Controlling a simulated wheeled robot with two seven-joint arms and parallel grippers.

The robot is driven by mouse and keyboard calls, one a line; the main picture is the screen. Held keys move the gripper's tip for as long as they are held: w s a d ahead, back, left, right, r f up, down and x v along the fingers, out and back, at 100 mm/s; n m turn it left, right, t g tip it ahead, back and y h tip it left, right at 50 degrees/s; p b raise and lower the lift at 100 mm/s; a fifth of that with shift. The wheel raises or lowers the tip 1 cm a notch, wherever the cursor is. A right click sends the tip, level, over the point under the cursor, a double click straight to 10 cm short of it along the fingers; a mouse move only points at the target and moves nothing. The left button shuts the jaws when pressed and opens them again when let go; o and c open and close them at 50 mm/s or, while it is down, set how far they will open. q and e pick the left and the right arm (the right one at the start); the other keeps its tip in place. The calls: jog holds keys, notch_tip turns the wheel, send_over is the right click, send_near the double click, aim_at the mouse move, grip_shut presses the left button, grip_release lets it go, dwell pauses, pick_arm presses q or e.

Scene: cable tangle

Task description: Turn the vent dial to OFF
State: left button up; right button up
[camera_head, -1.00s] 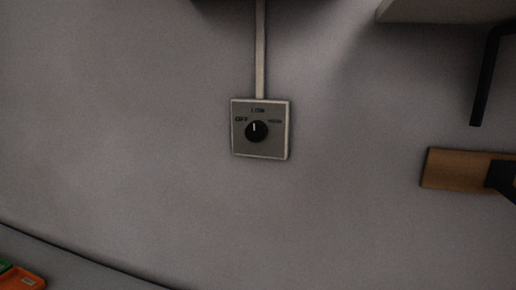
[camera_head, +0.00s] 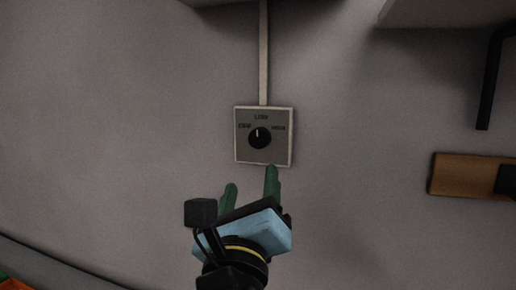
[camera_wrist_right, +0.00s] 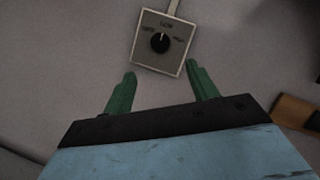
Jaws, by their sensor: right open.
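The vent dial (camera_head: 260,138) is a round black knob on a square grey plate (camera_head: 246,155) fixed to the wall. Its white pointer points up, toward LOW; OFF is marked at the upper left and HIGH at the upper right. My right gripper (camera_head: 251,178) is open and empty, its green fingers just below the plate in the head view. In the right wrist view the dial (camera_wrist_right: 160,42) lies beyond and above the gap between the fingers (camera_wrist_right: 161,70), apart from them. My left gripper is not in view.
A pale conduit (camera_head: 263,60) runs up the wall from the plate. A wooden block (camera_head: 460,174) and a black bar (camera_head: 489,85) are at the right. A pale overhang (camera_head: 440,10) is at the upper right. The wall around the plate is bare.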

aim_at(259, 142)
jog(key=p+x, duration=0.1)
jog(key=x, duration=1.1)
jog(key=shift+s, duration=0.1)
jog(key=c, duration=1)
